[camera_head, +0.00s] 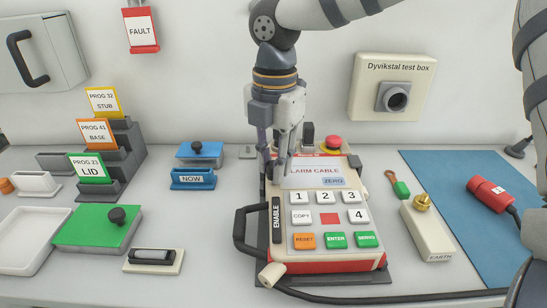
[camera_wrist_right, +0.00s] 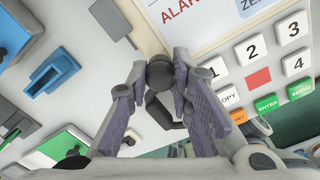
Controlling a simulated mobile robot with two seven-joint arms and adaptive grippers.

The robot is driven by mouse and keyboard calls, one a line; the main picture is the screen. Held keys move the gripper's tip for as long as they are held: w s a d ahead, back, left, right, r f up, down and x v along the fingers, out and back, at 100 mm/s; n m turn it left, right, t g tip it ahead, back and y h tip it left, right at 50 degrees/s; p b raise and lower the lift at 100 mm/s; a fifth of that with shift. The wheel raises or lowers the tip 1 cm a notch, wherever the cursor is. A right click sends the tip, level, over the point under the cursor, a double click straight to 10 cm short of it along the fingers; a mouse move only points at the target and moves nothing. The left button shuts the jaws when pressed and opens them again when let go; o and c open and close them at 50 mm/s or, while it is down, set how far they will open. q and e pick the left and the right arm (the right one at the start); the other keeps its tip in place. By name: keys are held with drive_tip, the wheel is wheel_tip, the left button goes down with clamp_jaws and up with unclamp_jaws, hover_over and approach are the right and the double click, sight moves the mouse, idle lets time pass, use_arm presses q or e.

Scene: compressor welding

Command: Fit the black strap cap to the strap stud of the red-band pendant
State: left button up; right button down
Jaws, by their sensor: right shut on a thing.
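The red-band pendant (camera_head: 322,200) lies on the bench, keypad up, with a red band along its front edge. My right gripper (camera_head: 278,165) points down at the pendant's upper left corner. Its fingers are shut on a small round black piece, seemingly the strap cap (camera_wrist_right: 160,72), which shows between the fingertips (camera_wrist_right: 160,78) in the right wrist view. A dark block (camera_wrist_right: 110,20) shows at the pendant's edge there; I cannot tell if it is the strap stud. The fingers hide the contact in the head view. My left gripper is not in view.
A black handle (camera_head: 243,232) and a cable (camera_head: 380,299) run off the pendant's left and front. An earth block (camera_head: 428,232) and blue mat (camera_head: 470,190) lie right. A green lid plate (camera_head: 98,229) and blue NOW holder (camera_head: 193,179) stand left. A red emergency button (camera_head: 333,142) is behind.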

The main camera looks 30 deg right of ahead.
drive_tip(key=shift+f, duration=0.8)
drive_tip(key=shift+f, duration=0.1)
drive_tip(key=c, duration=1.4)
unclamp_jaws()
drive_tip(key=shift+o, duration=0.2)
wheel_tip(320, 180, up, 12)
drive_tip(key=shift+s, duration=0.1)
